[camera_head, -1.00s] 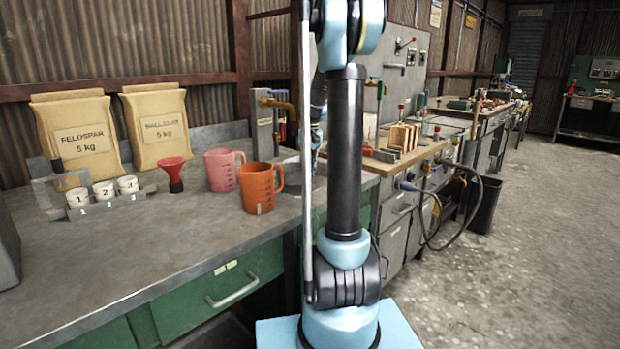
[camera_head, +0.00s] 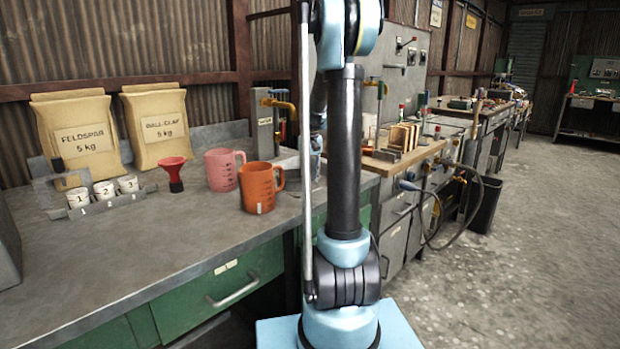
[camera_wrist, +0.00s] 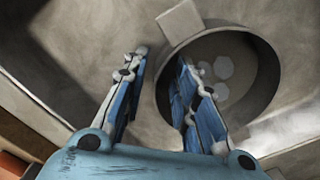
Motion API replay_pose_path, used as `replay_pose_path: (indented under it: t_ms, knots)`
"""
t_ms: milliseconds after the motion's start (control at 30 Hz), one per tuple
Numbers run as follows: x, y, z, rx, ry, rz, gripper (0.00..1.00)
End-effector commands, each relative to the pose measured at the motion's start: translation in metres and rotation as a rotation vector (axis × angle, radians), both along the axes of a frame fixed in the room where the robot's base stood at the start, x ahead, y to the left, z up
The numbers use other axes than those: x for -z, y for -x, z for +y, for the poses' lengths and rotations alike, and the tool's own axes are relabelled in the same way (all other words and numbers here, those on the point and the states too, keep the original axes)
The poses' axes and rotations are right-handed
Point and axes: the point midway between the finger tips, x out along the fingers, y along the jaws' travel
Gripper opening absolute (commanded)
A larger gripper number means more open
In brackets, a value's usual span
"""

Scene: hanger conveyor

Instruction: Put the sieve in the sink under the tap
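In the wrist view, a round grey vessel with a raised rim and a flat tab (camera_wrist: 180,23), which looks like the sieve, sits at right of centre. Several pale discs show inside it. My gripper (camera_wrist: 162,60) is open. Its right finger is over the vessel's inside and its left finger is outside, with the near-left rim in line with the gap. I cannot tell whether either finger touches it. Sloping grey walls around it look like the sink (camera_wrist: 75,45). In the head view, a brass tap (camera_head: 282,104) stands at the back of the bench; my arm hides the sink and gripper.
On the bench (camera_head: 130,240) stand an orange jug (camera_head: 258,188), a pink jug (camera_head: 221,171), a red funnel (camera_head: 173,170), a rack of numbered cups (camera_head: 104,194) and two paper sacks (camera_head: 158,128). The bench front is clear.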

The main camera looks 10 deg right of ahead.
Motion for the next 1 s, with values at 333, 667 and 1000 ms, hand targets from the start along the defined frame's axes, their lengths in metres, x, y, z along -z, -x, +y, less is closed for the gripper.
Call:
replay_pose_path:
  t_ms: [333, 667, 1000]
  knots:
    - [-0.047, 0.0, -0.001, 0.001, 0.0, 0.0, 0.26]
    - [-0.102, 0.0, -0.001, 0.002, 0.0, 0.001, 0.26]
    - [-0.119, 0.0, -0.002, 0.002, 0.001, 0.001, 0.26]
